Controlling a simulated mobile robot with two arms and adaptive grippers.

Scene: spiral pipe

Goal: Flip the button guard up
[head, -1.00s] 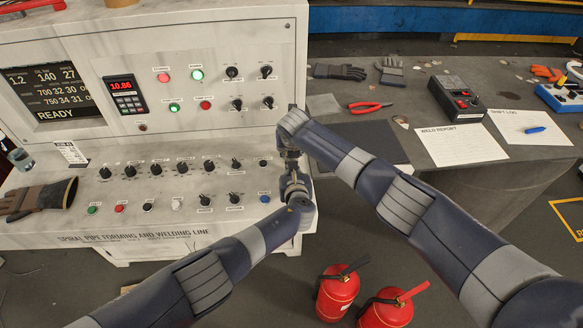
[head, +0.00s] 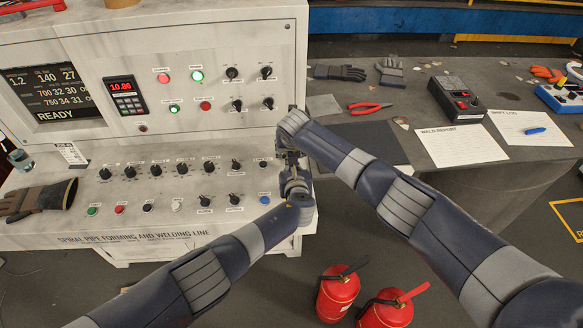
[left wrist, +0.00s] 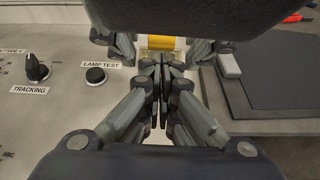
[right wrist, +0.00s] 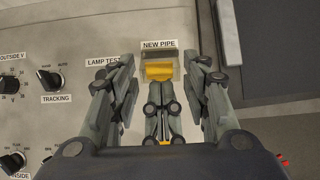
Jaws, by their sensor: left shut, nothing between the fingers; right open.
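The yellow button (right wrist: 158,72) sits under the NEW PIPE label on the console's right edge in the right wrist view. A greyish, see-through guard (right wrist: 160,55) shows around its upper part; its exact angle is unclear. The yellow also shows in the left wrist view (left wrist: 161,43). My left gripper (left wrist: 163,64) is shut and empty, its tips just below the yellow part; I cannot tell if they touch the guard. My right gripper (right wrist: 161,72) is open, its fingers either side of the button and of my left fingertips. In the head view my arms hide the button.
The LAMP TEST button (left wrist: 96,76) and TRACKING knob (left wrist: 37,68) lie left of the grippers. The console's upright panel (head: 200,50) rises behind. A side table (head: 450,180) with a dark mat (head: 362,143) stands to the right. Fire extinguishers (head: 338,295) stand on the floor below.

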